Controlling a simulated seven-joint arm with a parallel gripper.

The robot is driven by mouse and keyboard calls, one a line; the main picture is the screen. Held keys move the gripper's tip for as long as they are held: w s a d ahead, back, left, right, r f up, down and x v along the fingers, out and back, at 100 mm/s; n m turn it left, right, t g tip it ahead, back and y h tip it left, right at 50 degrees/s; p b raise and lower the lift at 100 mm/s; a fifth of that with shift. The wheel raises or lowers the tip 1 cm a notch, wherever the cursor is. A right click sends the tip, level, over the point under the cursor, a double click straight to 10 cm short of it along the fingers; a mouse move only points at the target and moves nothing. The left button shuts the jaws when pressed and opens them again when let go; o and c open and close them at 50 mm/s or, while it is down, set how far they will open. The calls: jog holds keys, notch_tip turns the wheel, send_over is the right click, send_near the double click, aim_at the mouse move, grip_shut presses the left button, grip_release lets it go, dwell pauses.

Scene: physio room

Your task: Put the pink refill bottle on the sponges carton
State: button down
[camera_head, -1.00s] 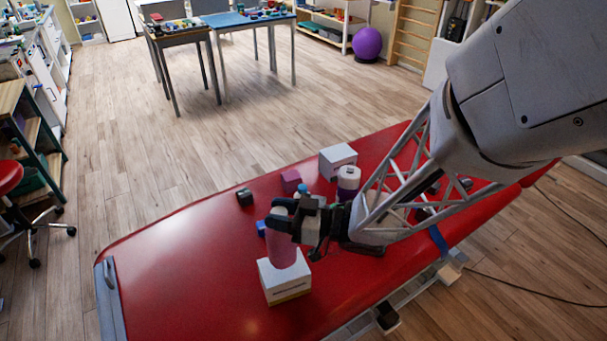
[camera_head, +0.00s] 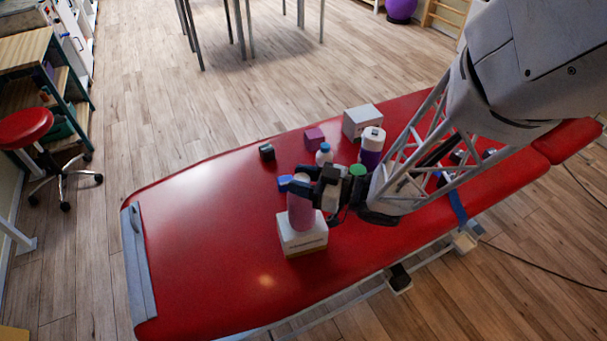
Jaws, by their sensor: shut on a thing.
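The pink refill bottle (camera_head: 299,215) is upright in my gripper (camera_head: 308,190), whose dark fingers are shut around its upper part. The sponges carton (camera_head: 303,240), a white box with a yellowish lower edge, stands on the red treatment table directly below the bottle. The bottle's base overlaps the carton's top in the picture. I cannot tell whether it rests on the carton or is just above it. My gripper hides the bottle's top.
The table's left part is clear.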

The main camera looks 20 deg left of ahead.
jog(key=shift+f, duration=0.1)
jog(key=c, duration=0.7)
grip_release()
jog(key=shift+d, duration=5.95)
